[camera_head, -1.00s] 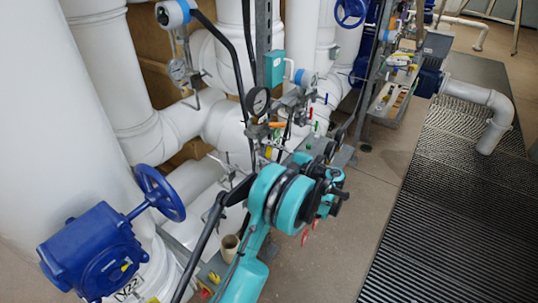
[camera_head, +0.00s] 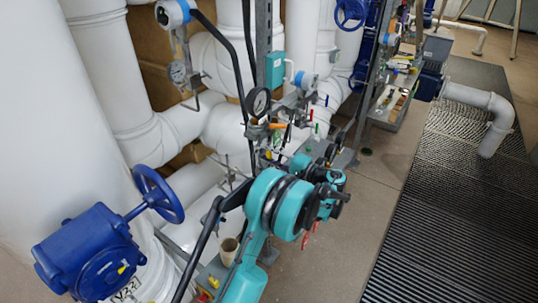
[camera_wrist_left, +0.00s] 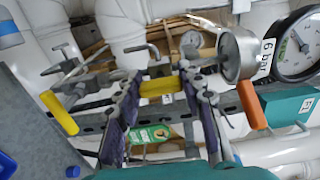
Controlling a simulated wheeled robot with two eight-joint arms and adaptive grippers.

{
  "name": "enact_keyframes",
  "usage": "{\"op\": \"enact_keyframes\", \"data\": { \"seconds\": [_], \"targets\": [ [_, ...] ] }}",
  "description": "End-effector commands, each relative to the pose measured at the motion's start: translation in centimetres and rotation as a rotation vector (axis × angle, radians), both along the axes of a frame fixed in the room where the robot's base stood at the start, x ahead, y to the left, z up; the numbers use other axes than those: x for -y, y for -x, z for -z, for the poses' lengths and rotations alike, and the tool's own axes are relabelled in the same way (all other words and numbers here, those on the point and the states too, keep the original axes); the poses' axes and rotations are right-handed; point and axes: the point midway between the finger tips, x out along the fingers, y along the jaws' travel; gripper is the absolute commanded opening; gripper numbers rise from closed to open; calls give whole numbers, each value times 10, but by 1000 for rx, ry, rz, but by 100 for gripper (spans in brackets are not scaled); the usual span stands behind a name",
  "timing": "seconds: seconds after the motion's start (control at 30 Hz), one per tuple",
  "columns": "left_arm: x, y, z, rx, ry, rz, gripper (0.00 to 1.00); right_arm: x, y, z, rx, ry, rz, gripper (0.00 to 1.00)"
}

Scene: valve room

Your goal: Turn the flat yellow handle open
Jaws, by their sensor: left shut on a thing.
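In the left wrist view, the flat yellow handle (camera_wrist_left: 158,90) lies crosswise between the two fingers of my left gripper (camera_wrist_left: 163,82), which is shut on it. The fingers touch its two ends. In the head view, my teal left arm reaches in among the pipes, and its wrist hides the fingers and the handle they hold. My right gripper does not show.
Close by in the left wrist view are a second yellow handle (camera_wrist_left: 58,113), an orange handle (camera_wrist_left: 250,103), a pressure gauge (camera_wrist_left: 296,46) and a green tag (camera_wrist_left: 150,134). In the head view, a blue handwheel (camera_head: 158,194) stands left of my arm. Open floor lies right.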

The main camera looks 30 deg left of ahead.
Motion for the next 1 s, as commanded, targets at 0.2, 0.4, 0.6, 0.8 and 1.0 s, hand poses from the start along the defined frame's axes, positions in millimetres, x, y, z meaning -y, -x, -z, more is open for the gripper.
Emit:
{"op": "enact_keyframes", "data": {
  "seconds": [0.2,0.4,0.6,0.8,1.0],
  "targets": [
    [0,0,1,2,1,-1,10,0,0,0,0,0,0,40],
    [0,0,1,1,1,-1,60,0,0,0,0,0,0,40],
    [0,0,0,1,1,-1,60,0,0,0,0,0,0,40],
    [9,0,0,0,1,2,60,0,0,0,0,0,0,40],
    [48,3,0,0,1,4,60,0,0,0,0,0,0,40]
  ]
}}
